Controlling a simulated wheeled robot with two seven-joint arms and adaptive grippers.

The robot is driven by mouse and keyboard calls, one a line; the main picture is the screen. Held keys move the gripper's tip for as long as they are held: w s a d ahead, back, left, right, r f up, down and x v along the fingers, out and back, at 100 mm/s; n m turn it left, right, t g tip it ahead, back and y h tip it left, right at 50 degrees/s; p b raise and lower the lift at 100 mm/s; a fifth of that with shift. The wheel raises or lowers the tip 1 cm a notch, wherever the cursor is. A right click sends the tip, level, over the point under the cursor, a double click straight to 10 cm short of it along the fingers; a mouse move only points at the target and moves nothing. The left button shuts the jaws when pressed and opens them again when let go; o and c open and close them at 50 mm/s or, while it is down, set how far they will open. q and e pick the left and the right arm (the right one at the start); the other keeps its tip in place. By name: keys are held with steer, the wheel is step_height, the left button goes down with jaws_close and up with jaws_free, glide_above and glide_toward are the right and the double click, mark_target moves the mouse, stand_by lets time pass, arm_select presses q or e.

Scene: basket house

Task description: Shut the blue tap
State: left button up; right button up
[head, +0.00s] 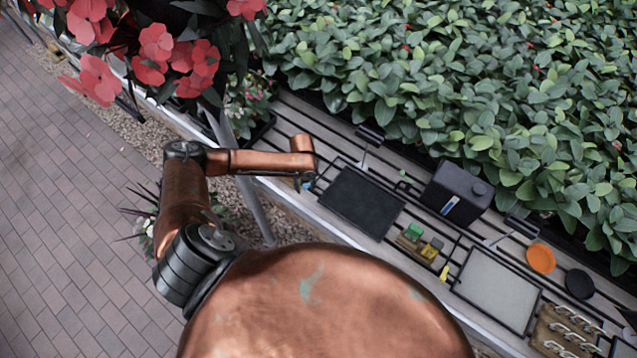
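My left arm reaches in from the left, and its copper-coloured end hangs over the slatted bench. My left gripper (306,180) is small and mostly hidden under the wrist, at the left edge of a black tray. A small blue patch shows at the gripper, but I cannot tell what it belongs to. A black container (466,182) stands on the bench to the right, with a narrow blue and white part (450,206) on its front. I cannot make out for sure which blue part is the tap. The gripper is well apart from the container. My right gripper is not in view.
The black tray (361,203) lies between the gripper and the container. Small yellow and green items (423,242), a grey tray (497,291), an orange disc (541,258) and a black disc (579,284) lie further right. Dense leafy plants (450,80) line the back; red flowers (155,50) hang upper left.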

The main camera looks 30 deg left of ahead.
arm_select(q)
step_height(320, 180, up, 7)
steer(key=p, duration=0.6)
steer(key=shift+f, duration=0.15)
steer(key=shift+d+f, duration=0.1)
